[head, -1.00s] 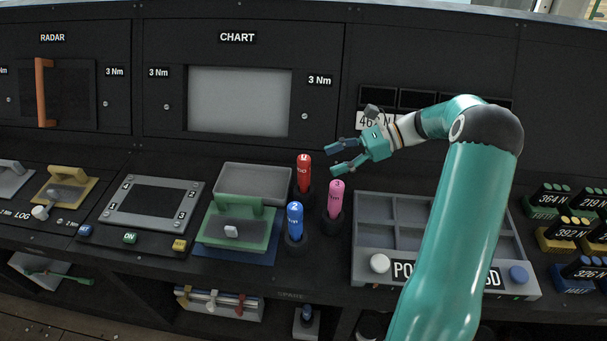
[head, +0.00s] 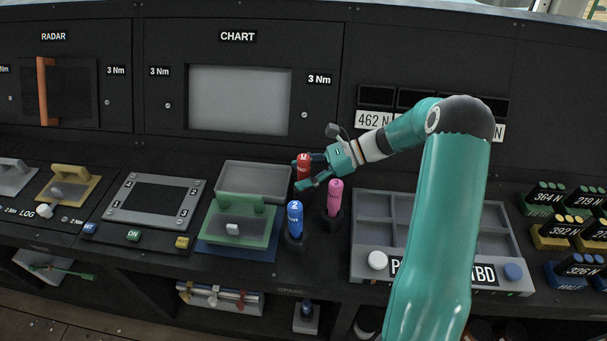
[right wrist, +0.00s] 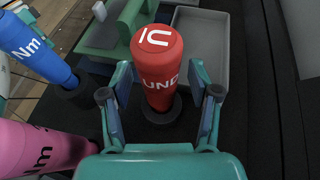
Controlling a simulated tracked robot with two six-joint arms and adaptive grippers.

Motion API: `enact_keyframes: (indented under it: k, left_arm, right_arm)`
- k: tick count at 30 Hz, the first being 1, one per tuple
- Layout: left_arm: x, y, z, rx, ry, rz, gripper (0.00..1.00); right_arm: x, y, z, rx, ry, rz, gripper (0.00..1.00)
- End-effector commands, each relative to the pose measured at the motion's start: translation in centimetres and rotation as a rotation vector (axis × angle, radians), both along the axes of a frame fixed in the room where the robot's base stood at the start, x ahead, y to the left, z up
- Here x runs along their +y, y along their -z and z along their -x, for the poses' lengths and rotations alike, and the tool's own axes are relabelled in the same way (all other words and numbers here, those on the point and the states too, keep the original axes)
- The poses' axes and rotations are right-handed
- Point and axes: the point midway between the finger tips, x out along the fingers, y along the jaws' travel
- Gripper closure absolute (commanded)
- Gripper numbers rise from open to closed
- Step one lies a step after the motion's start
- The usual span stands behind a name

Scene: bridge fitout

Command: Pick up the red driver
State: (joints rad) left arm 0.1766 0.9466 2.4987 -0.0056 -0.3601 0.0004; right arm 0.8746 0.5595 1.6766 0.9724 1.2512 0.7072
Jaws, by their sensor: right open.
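The red driver (head: 302,168) stands upright in a dark round holder, behind the blue driver (head: 295,216) and the pink driver (head: 334,196). In the right wrist view the red driver (right wrist: 157,65) stands between the two fingers, its top marked "U". My right gripper (head: 307,171) is open around the red driver, one finger on each side. In the right wrist view the open fingers (right wrist: 160,105) show gaps beside the driver. The driver's lower part is partly hidden by a finger in the head view. My left gripper is not in view.
The blue driver (right wrist: 35,45) and pink driver (right wrist: 38,148) stand close on the left in the right wrist view. A grey tray (head: 255,178) and a green-handled panel (head: 236,225) are left of the drivers. A grey compartment tray (head: 371,232) lies right.

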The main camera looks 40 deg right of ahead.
Motion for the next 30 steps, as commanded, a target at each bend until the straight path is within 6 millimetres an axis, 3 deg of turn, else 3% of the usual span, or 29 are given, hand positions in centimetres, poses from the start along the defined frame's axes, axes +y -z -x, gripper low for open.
enact_keyframes:
  k: [2,12,23,30]
  left_arm:
    - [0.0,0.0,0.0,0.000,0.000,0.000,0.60]
    - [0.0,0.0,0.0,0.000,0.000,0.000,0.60]
    - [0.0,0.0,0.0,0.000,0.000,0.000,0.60]
    - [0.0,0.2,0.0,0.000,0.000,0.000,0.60]
  right_arm:
    - [0.0,0.0,0.0,0.000,0.000,0.000,0.44]
    - [-0.1,0.0,0.0,0.000,0.001,0.000,1.00]
    - [-0.1,-0.2,0.0,-0.002,0.001,0.000,1.00]
    - [-0.1,-1.6,0.0,-0.003,0.000,0.001,1.00]
